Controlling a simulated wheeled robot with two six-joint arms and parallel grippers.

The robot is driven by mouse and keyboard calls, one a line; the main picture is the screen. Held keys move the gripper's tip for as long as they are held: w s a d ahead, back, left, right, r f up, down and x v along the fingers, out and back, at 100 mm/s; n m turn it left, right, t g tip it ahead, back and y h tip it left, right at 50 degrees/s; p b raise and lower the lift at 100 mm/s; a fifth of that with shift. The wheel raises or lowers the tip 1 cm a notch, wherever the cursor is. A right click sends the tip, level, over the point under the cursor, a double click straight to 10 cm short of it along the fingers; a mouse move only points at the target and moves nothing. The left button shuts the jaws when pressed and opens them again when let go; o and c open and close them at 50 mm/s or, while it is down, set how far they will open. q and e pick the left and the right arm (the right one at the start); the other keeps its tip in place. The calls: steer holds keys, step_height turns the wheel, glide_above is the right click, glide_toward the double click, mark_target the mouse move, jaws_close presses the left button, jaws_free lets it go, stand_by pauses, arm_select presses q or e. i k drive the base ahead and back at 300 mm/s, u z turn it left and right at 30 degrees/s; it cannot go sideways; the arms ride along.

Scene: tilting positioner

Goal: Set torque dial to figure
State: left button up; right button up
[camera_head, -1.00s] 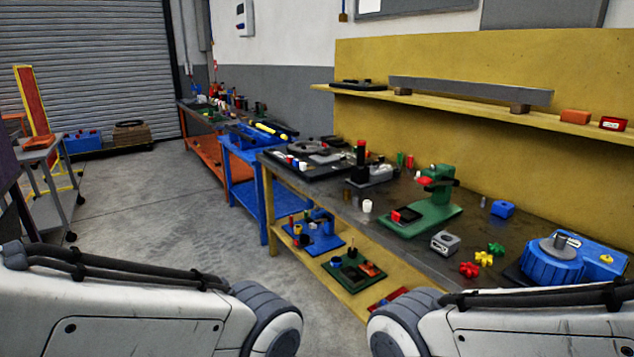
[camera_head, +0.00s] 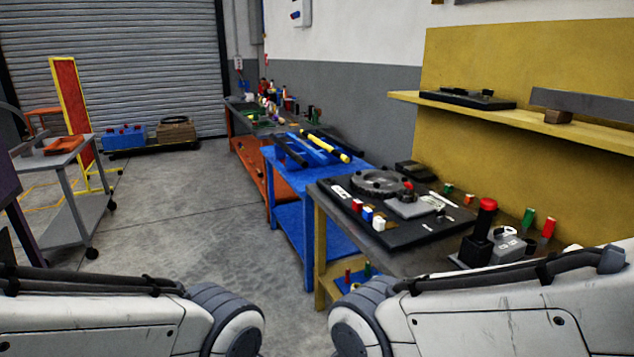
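No torque dial can be made out from here. A black fixture plate (camera_head: 425,232) with a round grey ring (camera_head: 380,183) lies on the near workbench. A grey block with a red knob (camera_head: 409,199) sits on this plate. A black post with a red top (camera_head: 483,226) stands to its right, next to a small grey device (camera_head: 507,242). Small red, blue and white blocks (camera_head: 367,215) line the plate's front edge. Both of my arms reach in along the bottom of the view. Neither gripper shows.
A blue bench (camera_head: 308,180) and an orange bench (camera_head: 250,170) stand farther back along the wall. A yellow shelf (camera_head: 560,128) hangs above the near bench. A grey cart (camera_head: 80,215) stands at left. The concrete floor (camera_head: 185,205) between is clear.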

mark_target(497, 232)
steer(key=z, duration=0.1)
steer(key=i, duration=1.6)
steer(key=z, duration=1.65)
